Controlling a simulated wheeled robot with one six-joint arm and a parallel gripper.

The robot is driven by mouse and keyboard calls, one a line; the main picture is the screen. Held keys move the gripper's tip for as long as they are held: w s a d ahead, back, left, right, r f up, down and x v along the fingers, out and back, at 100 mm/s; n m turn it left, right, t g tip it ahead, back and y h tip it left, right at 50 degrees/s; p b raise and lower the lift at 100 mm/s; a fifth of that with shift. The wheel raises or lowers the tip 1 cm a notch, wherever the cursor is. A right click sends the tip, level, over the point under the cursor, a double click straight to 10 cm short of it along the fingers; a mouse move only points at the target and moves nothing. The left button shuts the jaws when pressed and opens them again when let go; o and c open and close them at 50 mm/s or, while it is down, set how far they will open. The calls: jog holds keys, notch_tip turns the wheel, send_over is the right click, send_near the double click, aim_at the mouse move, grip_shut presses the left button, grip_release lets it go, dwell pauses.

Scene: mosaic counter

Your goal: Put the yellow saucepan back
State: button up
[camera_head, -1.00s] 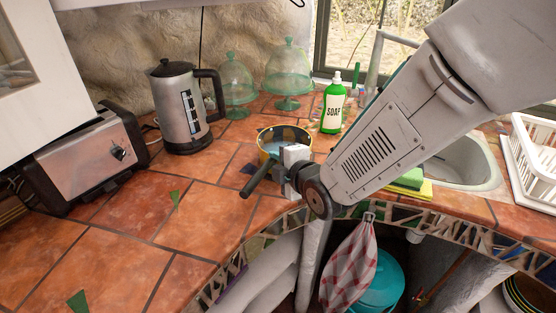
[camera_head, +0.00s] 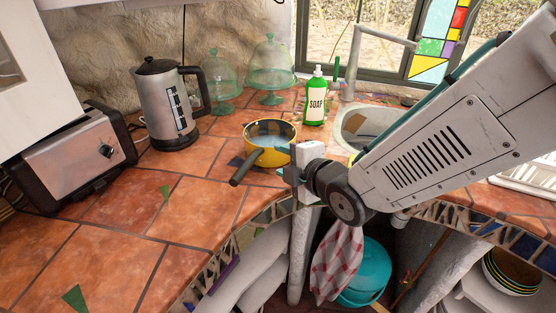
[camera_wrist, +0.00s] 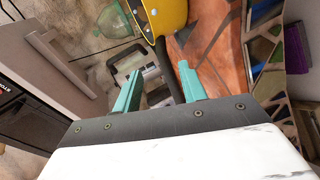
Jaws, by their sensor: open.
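The yellow saucepan (camera_head: 285,157) stands upright on the tiled counter, left of the sink. Its dark handle (camera_head: 245,168) points toward the lower left, and its inside looks pale blue-grey. My gripper (camera_head: 291,178) is just right of the pan, near the counter's front edge, open and empty. In the wrist view the teal fingers of my gripper (camera_wrist: 157,75) are spread apart. There the yellow pan (camera_wrist: 158,14) shows at the top, and its dark handle (camera_wrist: 162,62) runs down in line with the gap between the fingers. I see no contact with it.
A green soap bottle (camera_head: 315,105), two glass domes, a steel kettle (camera_head: 168,108) and a toaster (camera_head: 72,158) stand along the back and left. The sink (camera_head: 350,125) is to the right. The front-left tiles (camera_head: 130,210) are mostly clear.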

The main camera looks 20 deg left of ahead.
jog(key=d+r+m+g+h, duration=0.15)
jog(key=d+m+h, duration=0.25)
jog(key=d+m, duration=0.55)
jog(key=d+r+m+h, duration=0.3)
jog(key=d+m+h, duration=0.1)
jog(key=d, duration=1.1)
jog(key=s+d+r+m+g+h, duration=0.1)
jog(key=s+d+r+m+g, duration=0.1)
jog(key=s+d+m, duration=0.4)
jog(key=s+d+r+m+g+h, duration=0.1)
jog(key=s+d+m+g, duration=0.3)
jog(key=s, duration=1.1)
jog(key=d+r+m, duration=0.1)
jog(key=d+m, duration=0.2)
jog(key=d, duration=0.1)
jog(key=shift+d+h, duration=0.2)
jog(key=shift+h, duration=0.2)
